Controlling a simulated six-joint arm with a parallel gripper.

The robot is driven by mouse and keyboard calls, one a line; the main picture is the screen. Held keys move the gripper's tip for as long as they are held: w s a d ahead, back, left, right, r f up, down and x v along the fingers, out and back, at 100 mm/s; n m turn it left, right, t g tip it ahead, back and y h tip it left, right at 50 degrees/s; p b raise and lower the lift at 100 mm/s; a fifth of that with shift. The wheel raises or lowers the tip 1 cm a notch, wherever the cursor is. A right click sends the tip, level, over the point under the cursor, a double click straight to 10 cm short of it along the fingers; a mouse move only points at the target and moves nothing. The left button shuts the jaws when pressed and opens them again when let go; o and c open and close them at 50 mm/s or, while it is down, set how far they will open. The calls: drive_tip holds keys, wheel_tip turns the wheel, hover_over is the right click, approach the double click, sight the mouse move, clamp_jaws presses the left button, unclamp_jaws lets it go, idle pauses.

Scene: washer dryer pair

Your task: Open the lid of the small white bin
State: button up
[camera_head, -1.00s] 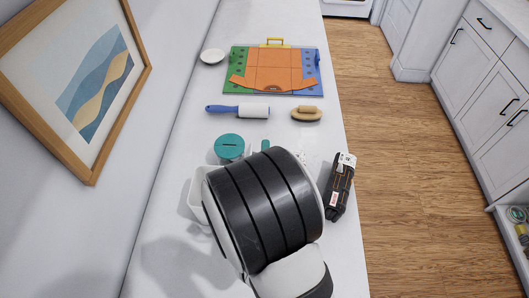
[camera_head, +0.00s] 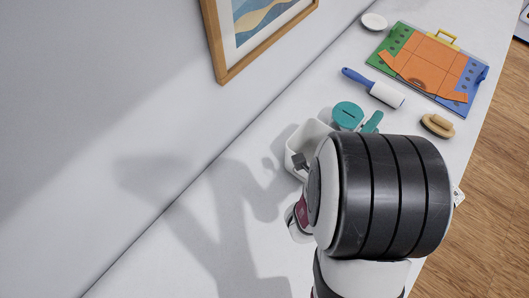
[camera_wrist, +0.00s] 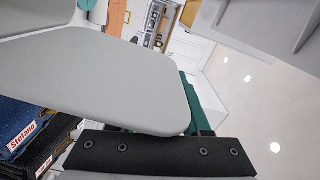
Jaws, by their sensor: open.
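The small white bin (camera_head: 303,137) stands on the counter near the wall in the head view, partly hidden behind my arm. Its pale rim and part of its inside show; I cannot make out how its lid sits. A small grey piece of my gripper (camera_head: 301,160) shows at the bin's near side; I cannot tell whether it touches. The rest is hidden by my arm. In the wrist view, a dark bar with screws (camera_wrist: 160,150) crosses the bottom. A large pale grey rounded plate (camera_wrist: 100,80) lies close in front; I cannot tell what it is. My gripper is open.
A teal round container (camera_head: 347,115) is just beyond the bin. A lint roller (camera_head: 385,94), a brush (camera_head: 437,125), a white dish (camera_head: 374,21) and a coloured board (camera_head: 435,62) lie farther back.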

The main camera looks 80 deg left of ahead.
drive_tip(key=s+a+f+n, duration=0.7)
drive_tip(key=s+a+n, duration=0.25)
drive_tip(key=n, duration=0.85)
drive_tip(key=s+d+f+m+g+h, duration=0.2)
drive_tip(key=s+d+m+g+h, duration=0.3)
drive_tip(key=s+d+m, duration=1)
drive_tip(key=s+m, duration=0.3)
drive_tip(key=s, duration=0.1)
drive_tip(key=shift+d, duration=0.35)
drive_tip(key=shift+f, duration=0.1)
